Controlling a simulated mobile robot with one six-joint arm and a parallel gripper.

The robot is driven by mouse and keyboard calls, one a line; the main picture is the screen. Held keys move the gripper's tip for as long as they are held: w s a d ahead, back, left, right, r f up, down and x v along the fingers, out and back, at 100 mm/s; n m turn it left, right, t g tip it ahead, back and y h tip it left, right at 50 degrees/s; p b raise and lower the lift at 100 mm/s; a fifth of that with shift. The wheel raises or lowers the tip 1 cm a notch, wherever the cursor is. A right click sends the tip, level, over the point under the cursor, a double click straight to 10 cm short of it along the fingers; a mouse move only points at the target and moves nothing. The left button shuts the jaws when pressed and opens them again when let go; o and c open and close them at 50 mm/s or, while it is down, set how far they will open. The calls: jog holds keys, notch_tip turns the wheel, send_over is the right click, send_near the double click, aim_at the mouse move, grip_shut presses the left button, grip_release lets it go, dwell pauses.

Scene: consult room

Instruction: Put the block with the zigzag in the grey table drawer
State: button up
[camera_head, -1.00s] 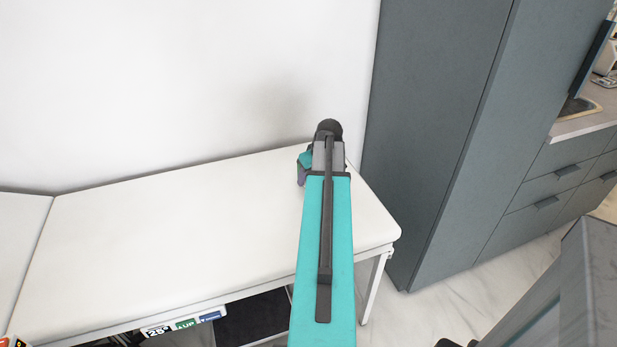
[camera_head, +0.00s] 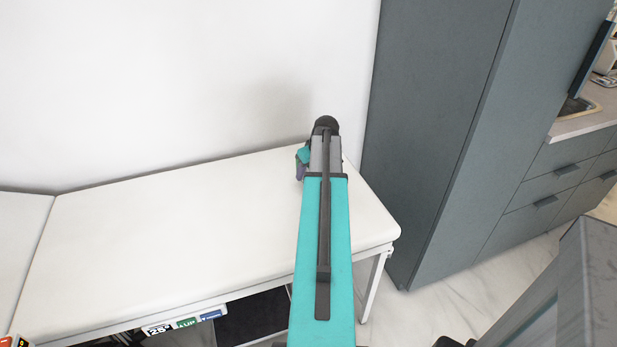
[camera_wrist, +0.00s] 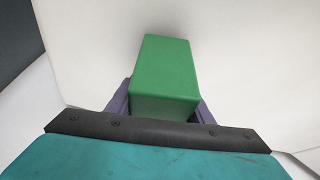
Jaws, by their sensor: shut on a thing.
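My gripper (camera_wrist: 162,104) is shut on a green block (camera_wrist: 165,68) in the wrist view, with a purple finger on each side of it. The block's visible faces are plain green; no zigzag shows on them. In the head view, my arm reaches over the white padded couch (camera_head: 150,220), and a bit of my purple gripper (camera_head: 299,172) shows at the left of the wrist. The block is mostly hidden there by my arm. I cannot make out an open drawer of a grey table.
A tall grey cabinet (camera_head: 440,110) stands right of the couch. Beyond it are grey drawers (camera_head: 545,185) with dark handles under a counter (camera_head: 585,120). A grey piece of furniture (camera_head: 590,260) is at the lower right. Marble floor (camera_head: 425,300) lies between. A white wall is behind.

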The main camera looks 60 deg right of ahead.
jog(key=shift+f, duration=1.35)
jog(key=shift+f, duration=0.1)
jog(key=o, duration=1.7)
jog(key=shift+c, duration=0.2)
jog(key=shift+v, duration=6.1)
jog(key=shift+o, duration=0.4)
jog(key=shift+w, duration=0.1)
